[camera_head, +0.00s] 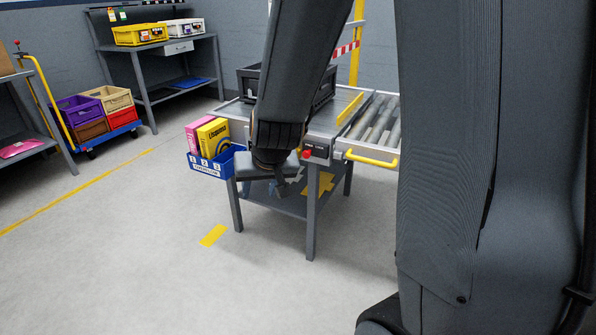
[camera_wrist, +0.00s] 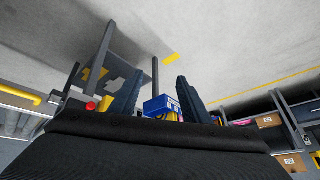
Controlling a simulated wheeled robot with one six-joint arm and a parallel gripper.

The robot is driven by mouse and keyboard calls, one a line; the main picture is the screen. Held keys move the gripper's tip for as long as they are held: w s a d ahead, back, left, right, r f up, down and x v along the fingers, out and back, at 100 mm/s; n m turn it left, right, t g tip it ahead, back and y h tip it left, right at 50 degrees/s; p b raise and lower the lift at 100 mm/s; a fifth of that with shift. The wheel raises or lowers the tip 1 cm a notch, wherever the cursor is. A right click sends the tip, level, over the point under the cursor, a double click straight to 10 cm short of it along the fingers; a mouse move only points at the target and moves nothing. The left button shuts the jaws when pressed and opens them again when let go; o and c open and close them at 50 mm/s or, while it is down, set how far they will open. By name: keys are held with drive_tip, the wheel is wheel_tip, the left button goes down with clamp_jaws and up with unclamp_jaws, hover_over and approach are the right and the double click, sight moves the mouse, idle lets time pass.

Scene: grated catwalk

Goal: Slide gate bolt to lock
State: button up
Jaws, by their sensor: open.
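A roller section (camera_head: 368,120) with a yellow handle (camera_head: 372,160) on its front edge joins the right side of the grey workbench; it looks like the gate. I cannot clearly make out a bolt. A small panel with a red button (camera_head: 306,154) sits at the bench's front corner beside the handle. My gripper (camera_head: 280,178) is in front of the bench's front edge, left of the button, and partly hidden by my arm. In the wrist view its two fingers (camera_wrist: 158,88) are apart with nothing held; the yellow handle (camera_wrist: 18,95) and red button (camera_wrist: 91,106) show at left.
A blue bin (camera_head: 207,165) with yellow and pink boxes hangs at the bench's left end, close to my gripper. A black crate (camera_head: 325,88) stands on the bench. A cart with crates (camera_head: 100,108) and a shelf table (camera_head: 175,48) stand behind left. The floor in front is clear.

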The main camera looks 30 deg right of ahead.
drive_tip(key=w+d+f+m+t+h+b, duration=0.1)
drive_tip(key=w+d+f+t+b, duration=0.2)
drive_tip(key=w, duration=0.6)
drive_tip(key=m+t+h+b, duration=0.2)
drive_tip(key=m+h+b, duration=0.5)
drive_tip(key=h+b, duration=0.8)
approach(305, 155)
drive_tip(key=y+b, duration=0.2)
drive_tip(key=x, duration=0.2)
drive_tip(key=r+b+x, duration=0.1)
drive_tip(key=x, duration=0.2)
drive_tip(key=b+x, duration=0.1)
drive_tip(key=x, duration=0.1)
drive_tip(key=shift+d+r, duration=0.2)
drive_tip(key=shift+d, duration=0.4)
drive_tip(key=shift+c, duration=0.5)
